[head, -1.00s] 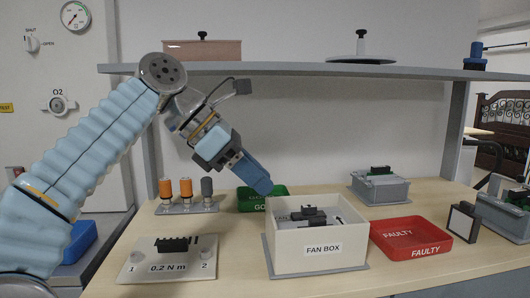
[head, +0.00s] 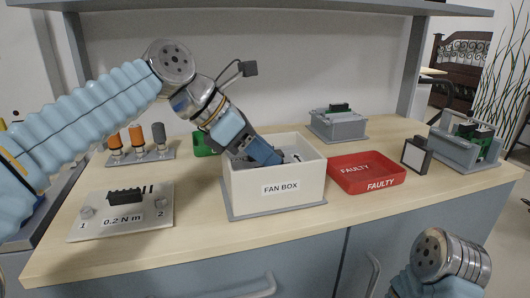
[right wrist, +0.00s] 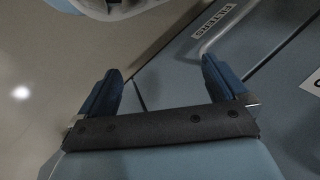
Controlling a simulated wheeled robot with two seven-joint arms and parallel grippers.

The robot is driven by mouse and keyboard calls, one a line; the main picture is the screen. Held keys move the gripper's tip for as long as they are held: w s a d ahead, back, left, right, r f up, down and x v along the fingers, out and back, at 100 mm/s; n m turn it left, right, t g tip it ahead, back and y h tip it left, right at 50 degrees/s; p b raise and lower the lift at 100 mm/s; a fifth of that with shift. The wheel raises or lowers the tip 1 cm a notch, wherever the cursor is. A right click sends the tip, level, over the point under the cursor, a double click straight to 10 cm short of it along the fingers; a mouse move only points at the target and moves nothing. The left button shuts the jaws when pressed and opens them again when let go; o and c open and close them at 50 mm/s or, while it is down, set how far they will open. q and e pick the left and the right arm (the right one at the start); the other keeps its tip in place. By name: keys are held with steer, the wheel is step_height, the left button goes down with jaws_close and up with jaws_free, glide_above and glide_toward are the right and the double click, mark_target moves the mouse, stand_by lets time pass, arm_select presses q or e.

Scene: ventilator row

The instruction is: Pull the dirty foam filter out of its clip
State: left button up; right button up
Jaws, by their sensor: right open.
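A small upright panel with a black frame and a pale grey face (head: 416,155) stands on the bench right of the red tray; it may be the foam filter, but I cannot tell, and no clip is clear. My left gripper (head: 268,156) points down into the white fan box, far left of that panel; its fingertips are over the box's inside, and its opening does not show. My right gripper (right wrist: 162,88) is open and empty in the right wrist view, above the floor and cabinet front. My right arm shows low at the right in the head view.
The fan box (head: 240,188) holds dark parts, partly hidden. The red FAULTY tray (head: 345,181) looks empty. Grey housings stand behind (head: 338,124) and at right (head: 462,150). A torque plate (head: 90,232) and several drivers are left. A shelf (head: 250,8) overhangs.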

arm_select(q)
steer(key=shift+d+f, duration=0.2)
jaws_close()
steer(key=shift+c, duration=1.7)
jaws_free()
jaws_close()
steer(key=shift+r, duration=0.1)
